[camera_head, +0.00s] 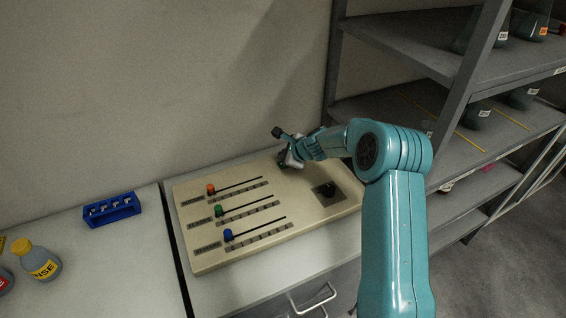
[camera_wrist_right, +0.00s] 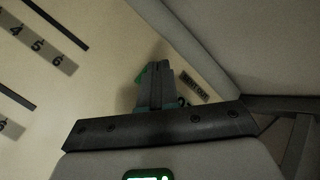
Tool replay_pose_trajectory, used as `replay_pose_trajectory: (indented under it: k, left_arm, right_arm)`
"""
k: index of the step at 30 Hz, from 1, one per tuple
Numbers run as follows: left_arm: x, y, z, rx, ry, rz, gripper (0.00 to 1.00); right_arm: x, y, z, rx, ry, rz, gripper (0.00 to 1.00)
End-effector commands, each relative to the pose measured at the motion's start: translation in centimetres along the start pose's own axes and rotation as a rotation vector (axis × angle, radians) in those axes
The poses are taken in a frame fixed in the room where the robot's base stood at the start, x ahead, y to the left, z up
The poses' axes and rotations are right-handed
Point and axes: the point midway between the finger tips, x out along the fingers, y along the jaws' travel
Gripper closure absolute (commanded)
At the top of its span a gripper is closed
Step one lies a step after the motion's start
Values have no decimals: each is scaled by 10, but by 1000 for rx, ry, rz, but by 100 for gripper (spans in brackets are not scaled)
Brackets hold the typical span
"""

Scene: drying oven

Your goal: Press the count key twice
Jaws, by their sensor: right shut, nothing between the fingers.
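A beige panel (camera_head: 215,255) lies on the bench. My right gripper (camera_head: 286,163) is over the panel's far right part, with its fingers pointing down. In the right wrist view its fingers (camera_wrist_right: 166,86) are shut together with nothing between them. A small green part (camera_wrist_right: 145,74) shows just beside the fingertips; whether it is the count key, I cannot tell. A small dark label (camera_wrist_right: 195,88), too blurred to read surely, lies to the right of the fingers. Contact between fingertips and panel cannot be made out. My left gripper is out of view.
The panel has three sliders with orange (camera_head: 210,188), green (camera_head: 219,210) and blue (camera_head: 228,235) knobs, and a dark square fitting (camera_head: 327,193). A blue rack (camera_head: 112,211) and a yellow-capped bottle (camera_head: 38,263) stand left. Grey shelves (camera_head: 405,50) rise at right.

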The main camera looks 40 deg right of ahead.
Motion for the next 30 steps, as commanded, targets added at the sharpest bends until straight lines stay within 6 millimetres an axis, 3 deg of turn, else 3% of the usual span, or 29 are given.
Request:
replay_pose_trajectory:
  k: [5, 19, 30]
  left_arm:
    - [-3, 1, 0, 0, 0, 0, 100]
    - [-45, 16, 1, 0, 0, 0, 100]
    - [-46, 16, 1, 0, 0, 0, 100]
  right_arm:
    - [-2, -2, 2, 0, 0, -1, 100]
    - [-35, -25, 25, 0, 0, -1, 100]
    - [-35, -25, 25, 0, 0, 0, 100]
